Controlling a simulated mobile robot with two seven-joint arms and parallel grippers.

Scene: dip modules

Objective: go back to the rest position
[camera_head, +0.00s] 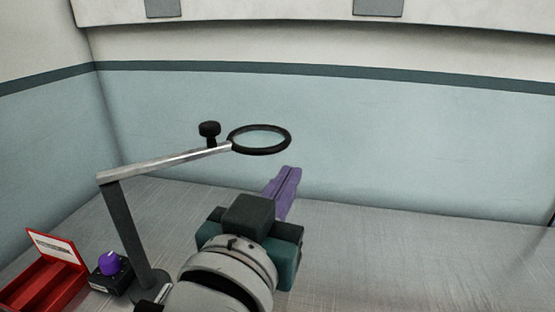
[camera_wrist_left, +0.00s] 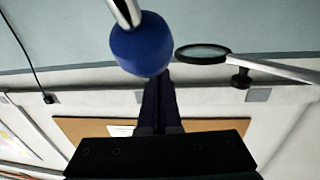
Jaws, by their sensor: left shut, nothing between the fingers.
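My left gripper (camera_head: 288,174) is in the middle of the head view, above the grey worktop (camera_head: 400,260). Its purple fingers are together, with nothing between them, and point away toward the back wall. In the left wrist view the fingers (camera_wrist_left: 160,96) are dark and closed, with a blue ball (camera_wrist_left: 140,46) on a metal rod partly covering the tip area. I cannot tell whether the ball touches them. My right gripper is not in view.
A magnifier ring (camera_head: 260,139) on a jointed metal arm stands left of and behind my gripper. A black box with a purple knob (camera_head: 109,263) and a red open tray (camera_head: 75,275) are at the lower left. The worktop at right is clear.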

